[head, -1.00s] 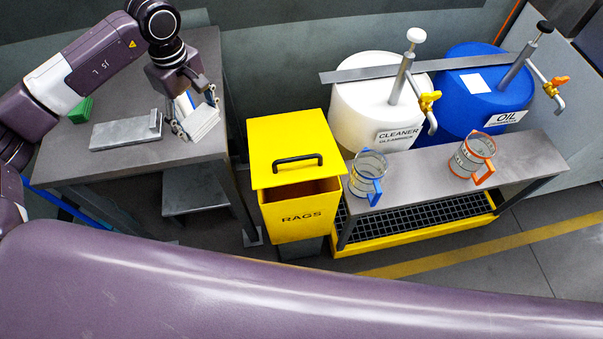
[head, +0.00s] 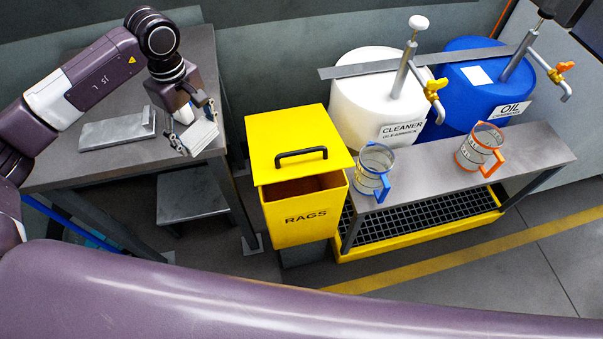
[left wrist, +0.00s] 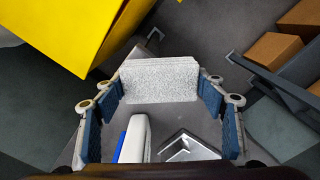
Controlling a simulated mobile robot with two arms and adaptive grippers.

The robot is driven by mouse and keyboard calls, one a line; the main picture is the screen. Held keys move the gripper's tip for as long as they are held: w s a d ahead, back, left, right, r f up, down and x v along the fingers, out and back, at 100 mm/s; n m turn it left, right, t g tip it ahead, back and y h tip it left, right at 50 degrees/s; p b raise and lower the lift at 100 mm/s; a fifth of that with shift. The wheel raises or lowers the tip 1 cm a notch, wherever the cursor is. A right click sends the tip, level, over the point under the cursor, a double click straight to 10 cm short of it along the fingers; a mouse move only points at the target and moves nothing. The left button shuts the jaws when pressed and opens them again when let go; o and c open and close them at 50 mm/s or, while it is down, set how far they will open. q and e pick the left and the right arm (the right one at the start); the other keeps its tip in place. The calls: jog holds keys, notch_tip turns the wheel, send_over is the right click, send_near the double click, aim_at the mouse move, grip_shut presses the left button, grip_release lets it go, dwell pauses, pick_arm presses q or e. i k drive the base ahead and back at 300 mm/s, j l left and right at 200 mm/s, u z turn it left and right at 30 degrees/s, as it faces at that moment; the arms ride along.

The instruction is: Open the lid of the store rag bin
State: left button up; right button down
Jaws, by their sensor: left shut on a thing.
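The yellow rag bin (head: 305,217), marked RAGS, stands in the middle of the head view. Its yellow lid (head: 285,135) has a black handle (head: 301,153). A dark opening shows below the lid's front edge. My left gripper (head: 195,128) is over the right part of the workbench, left of the bin and apart from it. It is shut on a pale stack of rags (head: 201,137), which shows speckled between the blue finger pads in the left wrist view (left wrist: 160,82). The bin's yellow side (left wrist: 70,30) fills that view's upper left. I do not see my right gripper clearly.
The grey workbench (head: 60,172) bears a metal plate (head: 115,131). Right of the bin, a metal bench (head: 430,180) holds two clear jugs, blue-trimmed (head: 372,170) and orange-trimmed (head: 480,150). White (head: 375,95) and blue (head: 475,85) drums stand behind. Floor in front is free.

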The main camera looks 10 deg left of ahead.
aim_at(285, 144)
jog(key=k+j+z, duration=0.25)
jog(key=j, duration=0.3)
jog(key=k+j+z, duration=0.25)
jog(key=k+j, duration=0.25)
